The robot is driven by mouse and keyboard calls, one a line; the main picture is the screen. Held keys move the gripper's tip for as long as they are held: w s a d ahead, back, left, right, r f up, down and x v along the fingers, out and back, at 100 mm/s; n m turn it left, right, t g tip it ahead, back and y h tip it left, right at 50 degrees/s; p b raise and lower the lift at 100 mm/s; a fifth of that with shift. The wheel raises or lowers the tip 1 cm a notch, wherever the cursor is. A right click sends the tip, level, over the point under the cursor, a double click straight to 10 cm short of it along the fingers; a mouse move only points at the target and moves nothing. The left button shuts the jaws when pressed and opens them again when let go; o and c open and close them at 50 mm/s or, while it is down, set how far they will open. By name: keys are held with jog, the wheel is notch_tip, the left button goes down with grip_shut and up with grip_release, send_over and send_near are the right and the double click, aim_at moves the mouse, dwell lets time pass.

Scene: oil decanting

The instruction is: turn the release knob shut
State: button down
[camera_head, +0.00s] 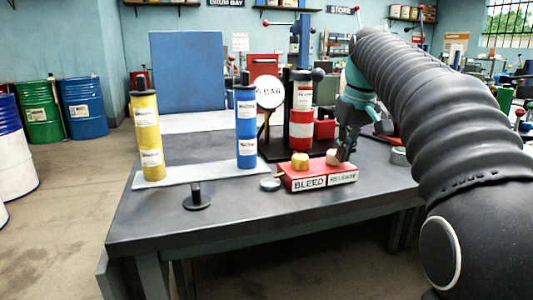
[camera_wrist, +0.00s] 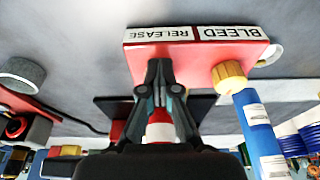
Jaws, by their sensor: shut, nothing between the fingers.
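The red valve block (camera_head: 300,184) sits on the dark table, with front labels reading BLEED and RELEASE. The release knob (camera_head: 332,157), pale pinkish, stands on top at its right end. The brass bleed knob (camera_head: 299,160) stands at the left. My gripper (camera_head: 343,154) points down at the right side of the release knob, close to it; I cannot tell if they touch. In the wrist view the block (camera_wrist: 205,52) appears upside down, and my shut gripper (camera_wrist: 159,72) covers the release knob's place. The brass knob (camera_wrist: 229,75) shows beside it.
A red-and-white cylinder (camera_head: 302,125) and a round gauge (camera_head: 269,92) stand behind the block. A small black stand (camera_head: 197,199) is near the front edge. The front right tabletop is clear.

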jog(key=shift+d, duration=0.1)
jog(key=shift+w+d, duration=0.15)
jog(key=shift+d, duration=0.15)
jog(key=shift+s+d+r, duration=0.1)
jog(key=shift+s+d, duration=0.1)
jog(key=shift+s, duration=0.15)
jog(key=v, duration=0.2)
jog(key=w+v, duration=0.1)
jog(key=v, duration=0.2)
jog(key=shift+a+r, duration=0.15)
jog(key=shift+r, duration=0.3)
